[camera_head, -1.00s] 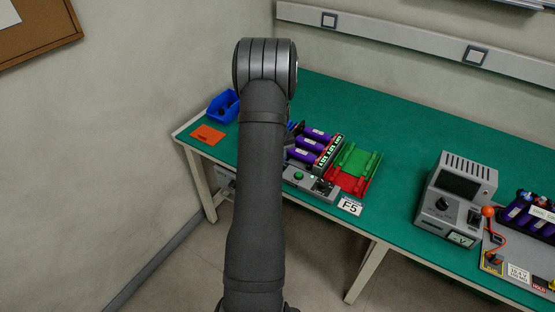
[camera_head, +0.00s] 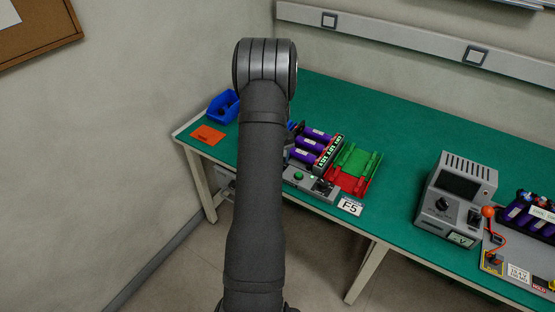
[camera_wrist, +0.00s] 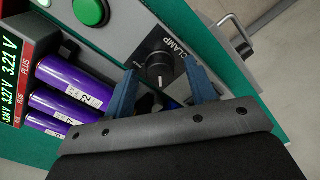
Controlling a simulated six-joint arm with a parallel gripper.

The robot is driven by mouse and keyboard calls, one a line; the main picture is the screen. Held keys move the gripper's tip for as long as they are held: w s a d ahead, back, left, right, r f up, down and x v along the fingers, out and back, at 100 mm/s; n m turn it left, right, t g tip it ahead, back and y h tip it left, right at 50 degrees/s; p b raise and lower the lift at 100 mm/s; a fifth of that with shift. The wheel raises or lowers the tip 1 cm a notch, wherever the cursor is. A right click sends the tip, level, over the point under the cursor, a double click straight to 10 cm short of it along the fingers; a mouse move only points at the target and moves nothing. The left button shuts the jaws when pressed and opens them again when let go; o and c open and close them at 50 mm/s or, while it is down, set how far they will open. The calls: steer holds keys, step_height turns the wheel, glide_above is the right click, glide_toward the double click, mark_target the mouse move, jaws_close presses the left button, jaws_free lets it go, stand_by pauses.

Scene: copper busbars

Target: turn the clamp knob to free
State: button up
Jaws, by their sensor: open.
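The black clamp knob (camera_wrist: 159,70) sits on a light grey panel beside the printed word CLAMP in the wrist view. A white pointer line on the knob points toward the bottom of the picture. My gripper (camera_wrist: 161,72) is open, with one blue finger on each side of the knob. I cannot tell whether the fingers touch it. Any position marks below the knob are hidden by the gripper. In the head view the panel (camera_head: 327,195) shows at the bench's front edge, while my arm hides the gripper.
A green button (camera_wrist: 89,11) is on the same panel. Purple cells (camera_wrist: 68,78) and a lit voltage display (camera_wrist: 14,70) lie to the left. A metal handle (camera_wrist: 235,27) is at right. Red and green trays (camera_head: 357,168) stand beside the panel. Open bench lies behind.

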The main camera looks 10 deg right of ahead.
step_height(320, 180, up, 18)
steer(key=shift+f, duration=0.25)
steer(key=shift+f, duration=0.15)
stand_by(0.3)
step_height(320, 180, down, 17)
steer(key=shift+f, duration=0.15)
stand_by(0.5)
